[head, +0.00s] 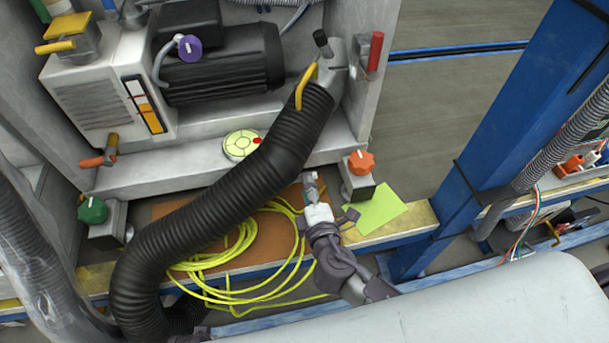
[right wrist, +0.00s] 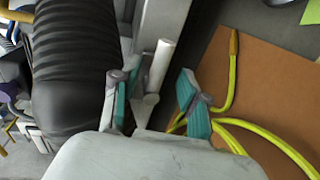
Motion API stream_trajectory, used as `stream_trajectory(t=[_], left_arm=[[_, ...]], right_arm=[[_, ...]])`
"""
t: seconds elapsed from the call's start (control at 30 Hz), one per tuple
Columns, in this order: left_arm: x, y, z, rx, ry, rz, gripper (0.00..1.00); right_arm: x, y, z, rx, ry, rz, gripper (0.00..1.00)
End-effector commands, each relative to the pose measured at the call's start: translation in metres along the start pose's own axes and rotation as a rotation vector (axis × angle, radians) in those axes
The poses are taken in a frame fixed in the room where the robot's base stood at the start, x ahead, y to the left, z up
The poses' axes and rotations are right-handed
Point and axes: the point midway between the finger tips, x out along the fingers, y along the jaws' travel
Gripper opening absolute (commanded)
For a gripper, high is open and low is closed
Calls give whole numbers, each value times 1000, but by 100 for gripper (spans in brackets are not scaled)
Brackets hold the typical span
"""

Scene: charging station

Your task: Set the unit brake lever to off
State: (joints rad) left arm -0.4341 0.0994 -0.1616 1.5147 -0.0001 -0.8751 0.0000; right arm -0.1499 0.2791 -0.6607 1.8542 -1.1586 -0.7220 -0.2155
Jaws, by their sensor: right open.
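My right gripper (head: 312,184) is above the ledge, beside the black hose and the coiled yellow cable. In the right wrist view its teal-padded fingers (right wrist: 153,88) are apart. A pale cylindrical handle (right wrist: 160,66) shows between the fingers; I cannot tell whether it touches them. No label marks the unit brake lever. Lever-like parts in the head view are a red upright handle (head: 376,52) on the right side panel, a black-tipped lever (head: 322,42) by the hose top, and an orange handle (head: 97,160) at the left. My left gripper is not in view.
A thick black corrugated hose (head: 220,205) crosses the front. A yellow cable coil (head: 235,250) lies over a brown board (right wrist: 275,85). An orange knob (head: 361,162) and a green knob (head: 91,210) sit on boxes. A blue post (head: 470,130) stands to the right.

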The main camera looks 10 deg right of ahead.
Motion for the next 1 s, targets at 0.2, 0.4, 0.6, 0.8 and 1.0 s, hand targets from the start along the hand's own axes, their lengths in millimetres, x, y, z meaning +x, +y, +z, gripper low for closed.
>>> stream_trajectory(t=[0.2,0.4,0.6,0.8,1.0], left_arm=[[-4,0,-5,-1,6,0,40],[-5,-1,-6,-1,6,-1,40],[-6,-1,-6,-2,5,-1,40],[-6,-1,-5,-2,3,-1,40],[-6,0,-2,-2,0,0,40]], right_arm=[[33,0,0,2,0,0,44],[43,0,0,2,0,-1,44],[43,0,0,2,0,-1,44],[43,0,0,2,0,-1,18],[42,0,0,2,0,-1,0]])
